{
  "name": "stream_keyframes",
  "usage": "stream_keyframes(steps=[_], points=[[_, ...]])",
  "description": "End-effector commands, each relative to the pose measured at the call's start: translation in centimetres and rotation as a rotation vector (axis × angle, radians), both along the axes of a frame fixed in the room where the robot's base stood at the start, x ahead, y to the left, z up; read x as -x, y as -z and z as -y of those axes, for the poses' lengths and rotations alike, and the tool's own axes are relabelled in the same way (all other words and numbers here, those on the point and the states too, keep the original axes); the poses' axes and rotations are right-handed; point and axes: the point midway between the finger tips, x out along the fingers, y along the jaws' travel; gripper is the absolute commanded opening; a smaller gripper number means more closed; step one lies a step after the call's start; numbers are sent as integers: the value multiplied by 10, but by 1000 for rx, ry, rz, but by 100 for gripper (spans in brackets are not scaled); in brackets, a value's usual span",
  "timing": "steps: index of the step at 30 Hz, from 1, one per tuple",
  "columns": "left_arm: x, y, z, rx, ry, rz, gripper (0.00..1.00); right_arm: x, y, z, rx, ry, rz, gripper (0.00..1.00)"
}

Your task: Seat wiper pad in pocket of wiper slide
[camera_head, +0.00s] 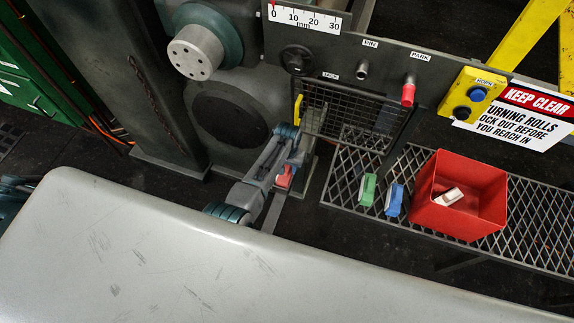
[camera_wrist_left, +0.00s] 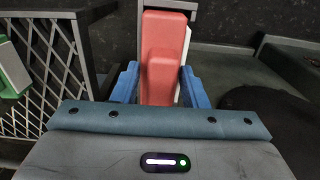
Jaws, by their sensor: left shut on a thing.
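My left gripper (camera_head: 286,168) reaches down beside the machine, shut on a red wiper pad (camera_head: 285,178). In the left wrist view the red pad (camera_wrist_left: 163,62) stands between the two blue fingers, with a white strip along its right edge. A narrow grey bar (camera_head: 272,212), possibly the wiper slide, shows below the pad in the head view. Whether the pad touches it cannot be told, and no pocket is clearly visible. My right gripper is not in view.
A green pad (camera_head: 368,189) and a blue pad (camera_head: 394,199) stand on the mesh shelf (camera_head: 338,190). A red bin (camera_head: 440,215) there holds a small white piece (camera_head: 448,197). A wire guard (camera_head: 345,110) and the control panel (camera_head: 335,65) stand behind my left arm.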

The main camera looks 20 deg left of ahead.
Motion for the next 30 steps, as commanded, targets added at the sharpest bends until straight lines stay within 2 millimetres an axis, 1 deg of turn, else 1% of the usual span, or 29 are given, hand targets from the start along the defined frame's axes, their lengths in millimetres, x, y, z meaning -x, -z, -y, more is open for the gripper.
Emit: stream_keyframes(steps=[13, 14, 15, 17, 18, 26, 30], points=[[-1, 12, 0, 0, 0, 2, 6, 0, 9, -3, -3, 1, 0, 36], [-1, 11, 0, 0, 0, 2, 43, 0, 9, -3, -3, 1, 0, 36], [-1, 10, 0, 0, 0, 2, 51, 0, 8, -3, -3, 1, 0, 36], [-1, 10, 0, 0, 0, 2, 63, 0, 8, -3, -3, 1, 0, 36], [-1, 10, 0, 0, 0, 1, 65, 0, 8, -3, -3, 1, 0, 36], [0, 10, 0, 0, 0, 0, 65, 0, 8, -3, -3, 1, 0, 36], [-1, 1, 0, 0, 0, 2, 65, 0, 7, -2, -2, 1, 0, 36]])
